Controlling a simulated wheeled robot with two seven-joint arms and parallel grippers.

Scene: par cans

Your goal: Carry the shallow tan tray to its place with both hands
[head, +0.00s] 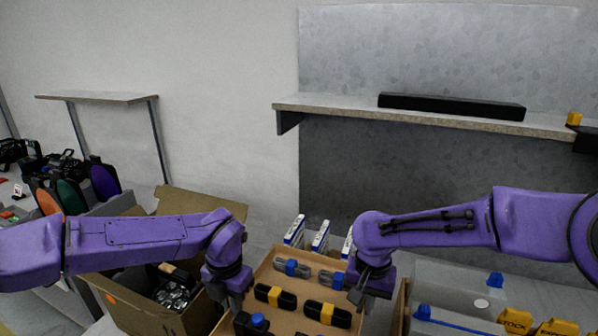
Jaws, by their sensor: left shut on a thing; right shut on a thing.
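The shallow tan tray (289,319) is at the bottom centre of the head view, its near part cut off by the frame edge. It carries black items with yellow bands, grey items with blue bands and a blue-topped black item. My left gripper (233,301) is at the tray's left edge and shut on it. My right gripper (360,297) is at the tray's right edge and shut on it. The fingertips are partly hidden, and I cannot tell whether the tray rests on anything.
An open cardboard box (141,306) stands left of the tray. A clear bin (458,311) with blue clips and yellow labels is at the right. White-and-blue boxes (320,238) stand behind the tray. A wall shelf (340,108) holds a long black bar (450,106).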

